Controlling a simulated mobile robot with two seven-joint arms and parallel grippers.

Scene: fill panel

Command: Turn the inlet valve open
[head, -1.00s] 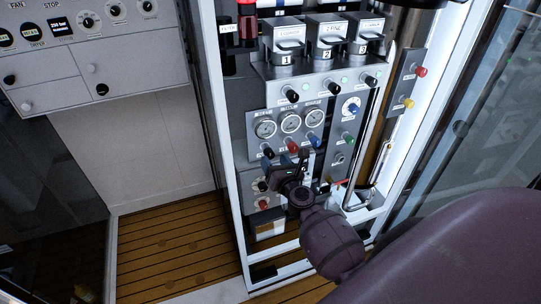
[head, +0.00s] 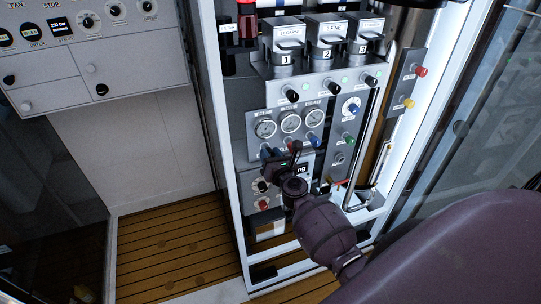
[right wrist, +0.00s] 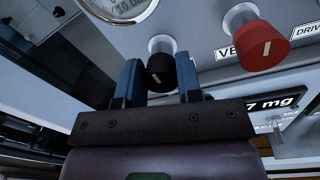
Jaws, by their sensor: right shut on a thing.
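A black knob (right wrist: 160,72) with a small white pointer line sits on the grey panel, below a round gauge. Its label does not show, so I cannot read whether it is the inlet valve. My right gripper (right wrist: 158,85) has one finger on each side of this knob and is shut on it. In the head view my right gripper (head: 276,158) is at the left end of the row of knobs under the gauges and covers most of the black knob. My left gripper is not in view.
A red knob (right wrist: 263,48) is close to the right of the gripper, between labels starting "VE" and "DRIV". A blue knob (head: 313,142) is further right. Three gauges (head: 290,122) are above. A white cabinet frame post (head: 222,150) stands at the left.

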